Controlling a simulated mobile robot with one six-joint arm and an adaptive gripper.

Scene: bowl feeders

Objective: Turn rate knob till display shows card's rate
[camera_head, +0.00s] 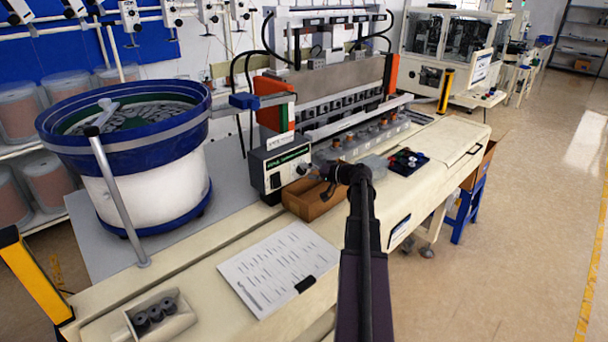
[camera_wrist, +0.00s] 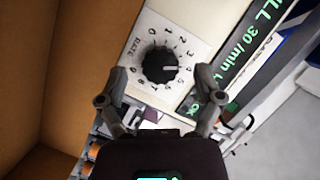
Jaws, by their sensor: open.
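The rate knob (camera_wrist: 160,66), black and ribbed, sits on a white dial plate (camera_wrist: 148,28) marked RATE with numbers around it. Its white pointer mark faces right, near the 4. The display (camera_wrist: 240,48) beside it shows green text, partly cut off, reading "ILL 30/min". In the head view, the control box (camera_head: 272,165) stands by the machine. My gripper (camera_wrist: 162,76) is open, one finger on each side of the knob; I cannot tell whether they touch it. It also shows in the head view (camera_head: 328,180). A white printed sheet (camera_head: 278,262) lies on the table, its text too small to read.
An open cardboard box (camera_head: 308,203) stands below the control box, its wall (camera_wrist: 75,55) close on the left in the wrist view. A blue bowl feeder (camera_head: 125,140) stands at left. A small tray of dark rolls (camera_head: 160,318) lies at front left.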

